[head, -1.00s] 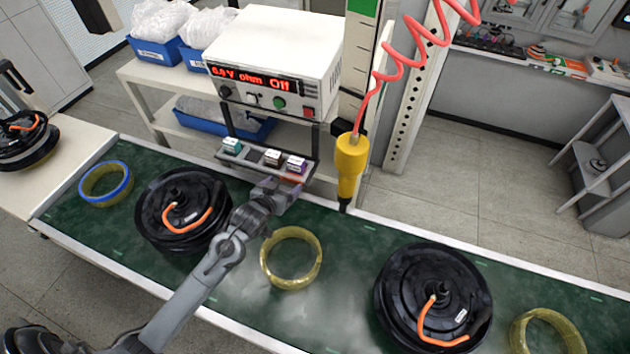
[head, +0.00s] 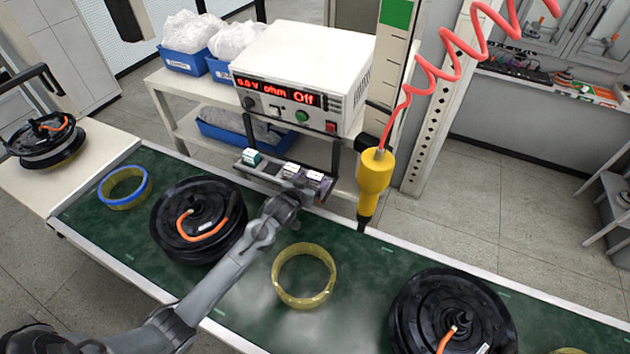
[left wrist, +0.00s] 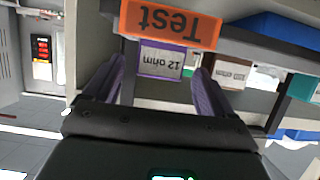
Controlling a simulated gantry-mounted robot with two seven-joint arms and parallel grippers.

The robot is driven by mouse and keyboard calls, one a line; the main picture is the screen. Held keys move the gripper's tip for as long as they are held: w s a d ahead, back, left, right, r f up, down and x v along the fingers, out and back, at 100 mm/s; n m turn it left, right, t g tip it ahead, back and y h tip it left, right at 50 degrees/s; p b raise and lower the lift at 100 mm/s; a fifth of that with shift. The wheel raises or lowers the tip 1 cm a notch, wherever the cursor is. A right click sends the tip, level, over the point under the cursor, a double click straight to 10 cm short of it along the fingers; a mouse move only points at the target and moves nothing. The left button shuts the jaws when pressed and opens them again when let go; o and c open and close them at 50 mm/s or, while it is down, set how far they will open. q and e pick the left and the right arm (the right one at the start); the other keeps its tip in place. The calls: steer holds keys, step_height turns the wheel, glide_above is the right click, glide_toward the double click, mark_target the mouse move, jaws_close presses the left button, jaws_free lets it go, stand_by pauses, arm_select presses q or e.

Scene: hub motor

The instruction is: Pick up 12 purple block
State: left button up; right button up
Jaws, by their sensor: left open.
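The purple block (head: 315,177), with a white "12 ohm" label, sits at the right end of the small shelf below the meter. It also shows upside down in the left wrist view (left wrist: 160,62). My left gripper (head: 309,189) is right in front of the block. In the left wrist view my left gripper (left wrist: 161,84) is open, with one purple-grey finger on each side of the block. Whether the fingers touch it I cannot tell. My right gripper is not in view.
An orange "Test" sign (left wrist: 170,22) is close by the block. Other labelled blocks, a dark one (head: 290,171) and a teal one (head: 251,157), sit to its left. The yellow hanging tool (head: 374,180) is to the right. Hub motors and rings lie on the green conveyor (head: 240,310).

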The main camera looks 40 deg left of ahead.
mark_target(313, 180)
arm_select(q)
steer(key=shift+x, duration=1.75)
steer(key=c, duration=1.1)
steer(key=shift+r, duration=0.1)
steer(key=shift+c, duration=0.5)
